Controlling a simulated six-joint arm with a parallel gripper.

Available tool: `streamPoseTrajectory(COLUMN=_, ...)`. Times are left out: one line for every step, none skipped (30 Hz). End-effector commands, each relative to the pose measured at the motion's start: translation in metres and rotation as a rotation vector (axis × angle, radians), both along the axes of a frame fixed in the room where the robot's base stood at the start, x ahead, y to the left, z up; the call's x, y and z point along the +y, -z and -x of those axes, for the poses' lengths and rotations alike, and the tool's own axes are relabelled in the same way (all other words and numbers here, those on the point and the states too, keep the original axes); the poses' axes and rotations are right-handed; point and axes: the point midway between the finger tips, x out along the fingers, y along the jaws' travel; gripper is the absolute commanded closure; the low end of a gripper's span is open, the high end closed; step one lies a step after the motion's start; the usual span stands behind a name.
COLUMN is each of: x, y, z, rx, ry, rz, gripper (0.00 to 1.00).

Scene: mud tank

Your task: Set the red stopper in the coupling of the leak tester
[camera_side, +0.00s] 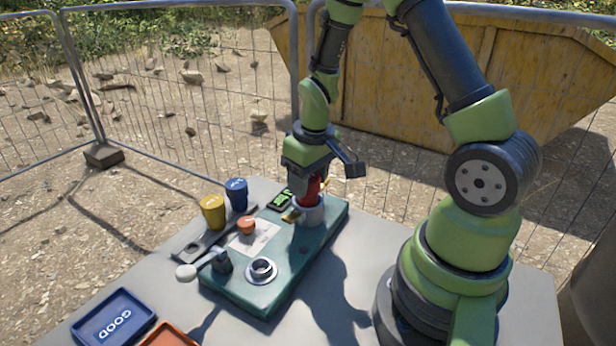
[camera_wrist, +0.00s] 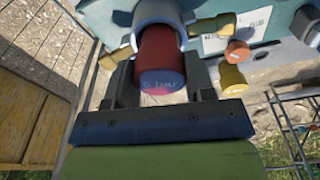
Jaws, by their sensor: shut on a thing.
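My gripper (camera_side: 314,188) points down over the far right end of the leak tester (camera_side: 275,292), a green-blue block. It is shut on the red stopper (camera_side: 313,190), which also shows in the wrist view (camera_wrist: 161,72) between the two dark fingers, with "bar" lettering on its end face. The stopper is upright at the mouth of the grey coupling (camera_side: 308,213). In the wrist view the pale rim of the coupling (camera_wrist: 158,12) curves around the stopper's far end. How deep it sits is hidden. Yellow pieces stick out on both sides of the coupling.
A yellow stopper (camera_side: 213,211) and a blue one (camera_side: 237,195) stand in a grey rack left of the tester. On the tester are an orange knob (camera_side: 246,226), a metal ring (camera_side: 261,270) and a white-ended lever (camera_side: 187,271).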

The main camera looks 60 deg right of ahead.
Motion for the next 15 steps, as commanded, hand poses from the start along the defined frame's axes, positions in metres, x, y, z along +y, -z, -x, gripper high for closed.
streamPoseTrajectory(x=0.0001, y=0.0012, z=0.0001, rx=0.001, ry=0.000, rz=0.000, gripper=0.75)
streamPoseTrajectory(x=0.0001, y=0.0018, z=0.0001, rx=0.001, ry=0.001, rz=-0.001, gripper=0.75)
streamPoseTrajectory(x=0.0001, y=0.0025, z=0.0000, rx=0.001, ry=0.001, rz=-0.001, gripper=0.75)
streamPoseTrajectory(x=0.0001, y=0.0031, z=-0.0001, rx=0.000, ry=0.000, rz=-0.001, gripper=0.75)
streamPoseTrajectory(x=0.0001, y=0.0037, z=-0.0001, rx=0.000, ry=0.000, rz=-0.001, gripper=0.75)
streamPoseTrajectory(x=0.0001, y=0.0046, z=-0.0002, rx=0.000, ry=0.000, rz=-0.001, gripper=0.75)
streamPoseTrajectory(x=0.0001, y=0.0052, z=-0.0002, rx=0.000, ry=0.000, rz=-0.001, gripper=0.75)
streamPoseTrajectory(x=0.0001, y=0.0058, z=-0.0001, rx=0.000, ry=0.000, rz=-0.001, gripper=0.75)
streamPoseTrajectory(x=0.0001, y=0.0067, z=0.0000, rx=0.001, ry=-0.001, rz=-0.001, gripper=0.75)
streamPoseTrajectory(x=0.0001, y=0.0074, z=0.0000, rx=0.001, ry=-0.001, rz=-0.001, gripper=0.75)
streamPoseTrajectory(x=0.0001, y=0.0080, z=0.0000, rx=0.001, ry=-0.001, rz=-0.001, gripper=0.75)
streamPoseTrajectory(x=0.0001, y=0.0088, z=0.0000, rx=0.001, ry=-0.001, rz=-0.001, gripper=0.75)
streamPoseTrajectory(x=0.0001, y=0.0094, z=-0.0001, rx=0.001, ry=-0.001, rz=-0.001, gripper=0.75)
streamPoseTrajectory(x=0.0001, y=0.0099, z=-0.0001, rx=0.001, ry=-0.001, rz=-0.001, gripper=0.75)
streamPoseTrajectory(x=0.0001, y=0.0107, z=-0.0002, rx=0.000, ry=-0.001, rz=-0.001, gripper=0.75)
